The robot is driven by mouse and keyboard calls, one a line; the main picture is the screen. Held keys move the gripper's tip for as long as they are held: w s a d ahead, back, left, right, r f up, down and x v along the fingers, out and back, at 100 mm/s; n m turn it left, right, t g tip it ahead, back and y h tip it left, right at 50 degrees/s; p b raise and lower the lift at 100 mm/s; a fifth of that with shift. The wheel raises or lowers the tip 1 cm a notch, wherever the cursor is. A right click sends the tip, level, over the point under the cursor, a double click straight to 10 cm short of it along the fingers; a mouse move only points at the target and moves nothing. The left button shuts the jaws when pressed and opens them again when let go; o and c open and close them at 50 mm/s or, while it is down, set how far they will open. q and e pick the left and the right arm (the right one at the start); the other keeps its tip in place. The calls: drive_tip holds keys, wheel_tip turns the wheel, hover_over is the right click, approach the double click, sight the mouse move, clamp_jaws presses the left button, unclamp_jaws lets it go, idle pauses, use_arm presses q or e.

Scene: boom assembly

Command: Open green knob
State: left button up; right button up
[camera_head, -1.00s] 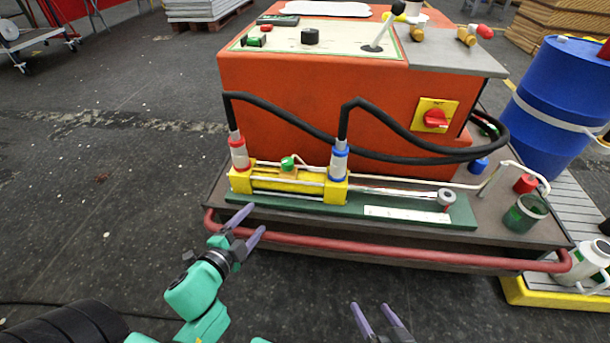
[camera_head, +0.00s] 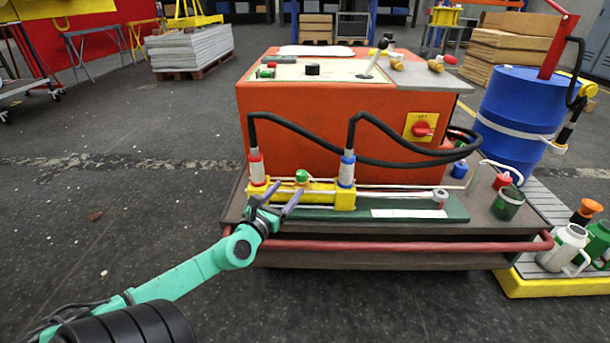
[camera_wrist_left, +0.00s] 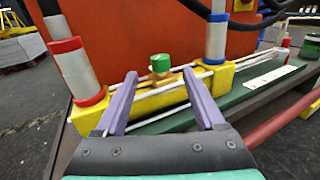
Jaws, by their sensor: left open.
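The green knob (camera_head: 301,175) sits on a small brass fitting on top of the yellow cylinder (camera_head: 330,197), between the red-banded and blue-banded hose couplings. In the left wrist view the green knob (camera_wrist_left: 160,62) stands just beyond my fingertips, near the middle of the gap between them. My left gripper (camera_head: 275,196) is open and empty, with its purple fingers apart in front of the cylinder. It also shows in the left wrist view (camera_wrist_left: 160,82). The fingers do not enclose the knob. My right gripper is not in view.
The red-banded coupling (camera_head: 257,167) and blue-banded coupling (camera_head: 347,168) flank the knob closely, with black hoses rising to the orange unit (camera_head: 320,130). A red rail (camera_head: 400,245) runs along the cart's front. A smaller green button (camera_head: 266,73) is on the top panel.

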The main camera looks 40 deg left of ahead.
sight(299, 177)
use_arm(q)
drive_tip(key=b+x, duration=0.1)
drive_tip(key=x, duration=0.8)
drive_tip(key=shift+w+a, duration=0.1)
drive_tip(key=shift+w, duration=0.15)
clamp_jaws()
